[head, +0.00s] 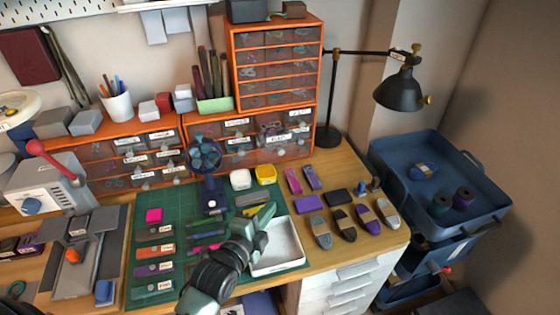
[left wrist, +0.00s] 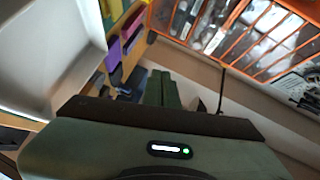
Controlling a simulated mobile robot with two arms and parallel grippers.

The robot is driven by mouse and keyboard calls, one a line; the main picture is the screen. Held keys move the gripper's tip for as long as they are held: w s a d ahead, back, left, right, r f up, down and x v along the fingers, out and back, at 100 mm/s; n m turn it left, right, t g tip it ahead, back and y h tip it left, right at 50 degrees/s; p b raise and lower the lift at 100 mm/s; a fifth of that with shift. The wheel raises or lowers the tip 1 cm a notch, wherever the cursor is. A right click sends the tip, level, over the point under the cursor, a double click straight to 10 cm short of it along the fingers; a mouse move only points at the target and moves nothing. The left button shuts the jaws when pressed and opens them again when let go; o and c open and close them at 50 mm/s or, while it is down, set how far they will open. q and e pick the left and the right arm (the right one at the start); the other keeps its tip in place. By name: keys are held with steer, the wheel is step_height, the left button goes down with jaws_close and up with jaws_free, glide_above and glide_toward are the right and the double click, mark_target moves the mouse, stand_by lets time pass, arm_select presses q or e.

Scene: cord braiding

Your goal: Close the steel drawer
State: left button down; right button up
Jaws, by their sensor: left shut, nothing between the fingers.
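A pale grey drawer unit (head: 345,288) stands under the right front of the bench, with several stacked fronts and bar handles; it is the only steel-looking drawer unit I can make out. Its upper drawer front (head: 368,268) looks about level with the bench edge; I cannot tell whether any drawer stands slightly out. My left gripper (head: 266,213) is over the green mat, beside the white tray, up and left of the drawer unit and apart from it. Its green fingers (left wrist: 163,90) are shut and empty in the left wrist view. My right gripper is not in view.
The white tray (head: 290,262) lies on the green mat (head: 143,213). A small fan (head: 206,165) stands behind my left gripper. A blue trolley (head: 480,222) stands right of the bench. Orange drawer cabinets (head: 232,70) line the back.

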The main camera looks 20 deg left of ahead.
arm_select(q)
steer(key=w+a+r+m+t+p, duration=0.1)
steer(key=w+a+r+m+t, duration=0.1)
steer(key=w, duration=1.3)
steer(key=shift+w+r+m+p, duration=0.2)
steer(key=shift+r+m+p, duration=0.15)
steer(key=shift+r, duration=0.25)
steer(key=shift+d, duration=0.1)
